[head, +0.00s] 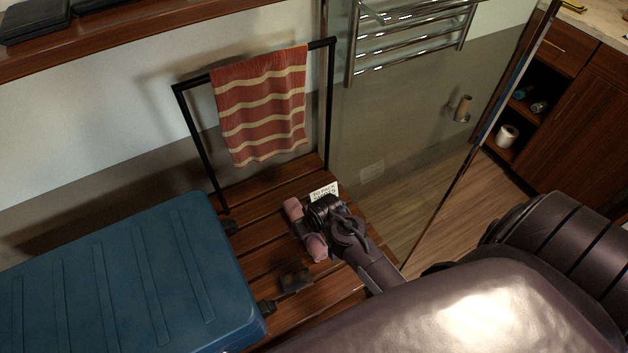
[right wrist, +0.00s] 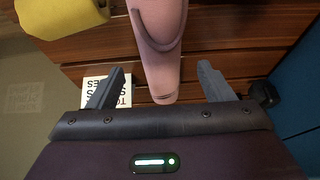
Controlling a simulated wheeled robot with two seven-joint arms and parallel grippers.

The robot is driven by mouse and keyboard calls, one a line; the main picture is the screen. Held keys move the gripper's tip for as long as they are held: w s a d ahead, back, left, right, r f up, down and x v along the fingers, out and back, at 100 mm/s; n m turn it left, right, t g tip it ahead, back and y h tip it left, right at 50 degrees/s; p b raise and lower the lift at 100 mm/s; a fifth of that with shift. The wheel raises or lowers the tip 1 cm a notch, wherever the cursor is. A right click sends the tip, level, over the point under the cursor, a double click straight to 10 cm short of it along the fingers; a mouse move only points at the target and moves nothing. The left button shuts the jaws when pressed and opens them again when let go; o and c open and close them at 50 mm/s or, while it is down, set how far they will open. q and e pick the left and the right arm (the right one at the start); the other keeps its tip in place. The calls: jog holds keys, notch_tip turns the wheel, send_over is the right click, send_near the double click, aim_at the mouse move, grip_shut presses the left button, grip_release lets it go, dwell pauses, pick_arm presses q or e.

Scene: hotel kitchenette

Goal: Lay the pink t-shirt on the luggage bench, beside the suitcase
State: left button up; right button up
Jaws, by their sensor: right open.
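The pink t-shirt (head: 293,211), rolled up, lies on the slatted wooden luggage bench (head: 240,258), right of the blue suitcase (head: 120,285) with a gap between them. My right gripper (head: 312,222) is over the roll. In the right wrist view, the pink roll (right wrist: 163,55) runs between the two spread fingers of my right gripper (right wrist: 160,82), with room on both sides. I cannot tell whether a finger touches it. My arm hides part of the bench. My left gripper is not in view.
A white card (head: 323,191) stands at the bench's right side. A striped red towel (head: 262,105) hangs on a black rail behind. A yellow roll (right wrist: 60,14) shows in the right wrist view. A glass panel (head: 415,170) borders the right side. Bare slats lie beside the suitcase.

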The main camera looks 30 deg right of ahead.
jog(key=v, duration=0.5)
jog(key=shift+r+p, duration=0.1)
jog(key=shift+p, duration=0.2)
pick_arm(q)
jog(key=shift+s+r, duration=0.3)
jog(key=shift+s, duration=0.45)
pick_arm(e)
jog(key=shift+s+r, duration=0.3)
jog(key=shift+r, duration=0.35)
